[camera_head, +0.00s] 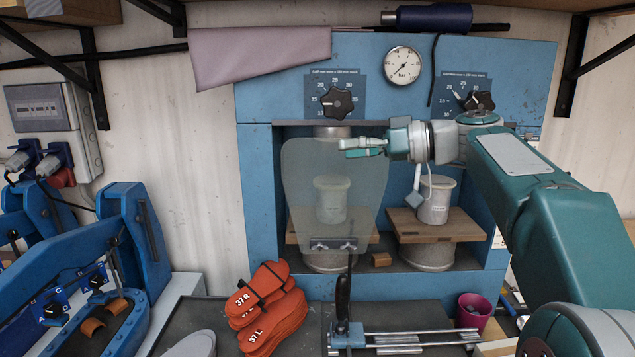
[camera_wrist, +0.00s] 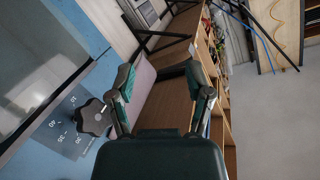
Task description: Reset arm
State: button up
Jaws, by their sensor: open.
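My gripper (camera_head: 362,147) is in front of the blue press machine (camera_head: 495,65), near the top of the clear shield. It points left in the head view. In the wrist view its two fingers (camera_wrist: 163,95) are spread apart with nothing between them. My teal arm reaches in from the right side of the head view. A black dial knob (camera_head: 338,103) is on the machine above and left of my gripper; a dial knob (camera_wrist: 95,117) also shows at left in the wrist view.
A transparent shield (camera_head: 300,180) stands before the machine's opening. Orange sandal soles (camera_head: 270,310) lie on the dark bench, beside a black-handled clamp (camera_head: 343,300). A pink cup (camera_head: 473,310) is at right. Blue clamping machines (camera_head: 130,220) stand at left. A pressure gauge (camera_head: 403,66) is above.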

jog(key=s+d+f+m+h, duration=0.3)
jog(key=s+f+h, duration=0.2)
jog(key=s+f, duration=0.4)
jog(key=s+d+f+m+t+h, duration=0.1)
jog(key=s+d+f+m+h, duration=0.2)
jog(key=s+f, duration=0.6)
jog(key=s+d+f+m+h, duration=0.3)
jog(key=s+f+h, duration=0.4)
jog(key=s+f, duration=0.3)
jog(key=shift+d+f+m+t+h, duration=0.3)
jog(key=shift+d+f+t, duration=0.05)
jog(key=shift+f+t, duration=0.1)
